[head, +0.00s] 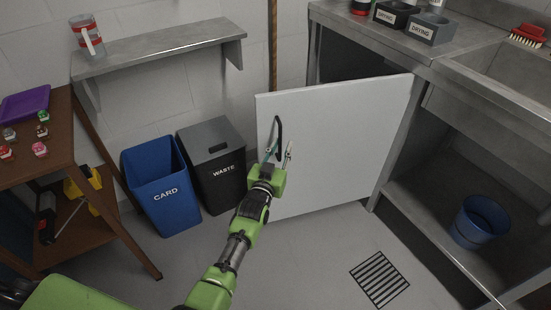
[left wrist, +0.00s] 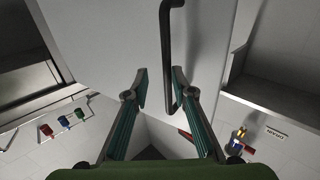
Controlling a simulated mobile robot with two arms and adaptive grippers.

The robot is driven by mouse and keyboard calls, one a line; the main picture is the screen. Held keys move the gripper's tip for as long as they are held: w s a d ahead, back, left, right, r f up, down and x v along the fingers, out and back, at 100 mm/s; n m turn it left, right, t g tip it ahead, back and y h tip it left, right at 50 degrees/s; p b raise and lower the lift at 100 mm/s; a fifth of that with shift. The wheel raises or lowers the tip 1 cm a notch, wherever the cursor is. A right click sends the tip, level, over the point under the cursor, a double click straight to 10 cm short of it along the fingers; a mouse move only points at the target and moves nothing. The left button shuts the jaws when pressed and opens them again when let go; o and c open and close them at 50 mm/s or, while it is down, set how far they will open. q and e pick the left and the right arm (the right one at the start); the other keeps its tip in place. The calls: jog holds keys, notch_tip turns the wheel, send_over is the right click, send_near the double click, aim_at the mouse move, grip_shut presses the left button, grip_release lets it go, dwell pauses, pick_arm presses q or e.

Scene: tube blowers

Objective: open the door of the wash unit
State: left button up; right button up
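The white door (head: 335,145) of the steel wash unit (head: 440,70) stands swung out wide, and the dark space behind it shows above its top edge. Its black bar handle (head: 279,128) is near the door's free edge. My left gripper (head: 277,150) is at the lower part of the handle, in front of the door. In the left wrist view the two fingers of my left gripper (left wrist: 160,88) are apart. The handle (left wrist: 167,50) runs down close to the right-hand finger; I cannot tell whether they touch. My right gripper is not in view.
A blue card bin (head: 160,190) and a grey waste bin (head: 213,165) stand left of the door. A wall shelf (head: 160,50) is above them. A brown table (head: 60,180) is at the left. A floor drain (head: 379,279) lies in open floor before the unit.

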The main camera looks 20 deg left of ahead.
pick_arm(q)
jog(key=s, duration=1.1)
jog(key=shift+s+a, duration=0.15)
